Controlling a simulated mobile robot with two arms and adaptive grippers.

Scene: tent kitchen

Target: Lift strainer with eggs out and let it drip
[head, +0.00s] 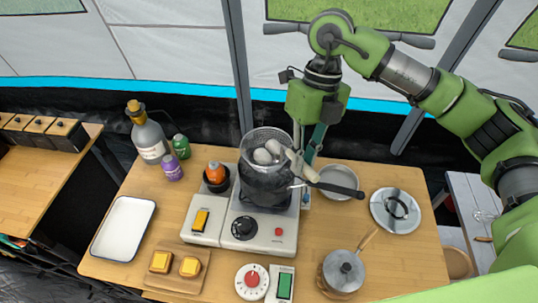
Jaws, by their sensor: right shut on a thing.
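The wire-mesh strainer (252,143) is at the dark pot (265,187) on the burner, its rim standing above the pot. Pale eggs (262,156) lie inside it. I cannot tell how far the strainer's bottom is from the pot's bottom. My right gripper (304,160) reaches down from above at the strainer's right side and is shut on the strainer, though its fingertips are partly hidden. A dark handle (338,188) sticks out to the right below it. My left gripper is out of view.
A metal bowl (339,180), a round lid (397,211) and a small lidded saucepan (343,270) stand to the right. A white tray (123,229), bottles (149,138) and a board with yellow blocks (180,262) are at left. A dial timer (251,281) lies in front.

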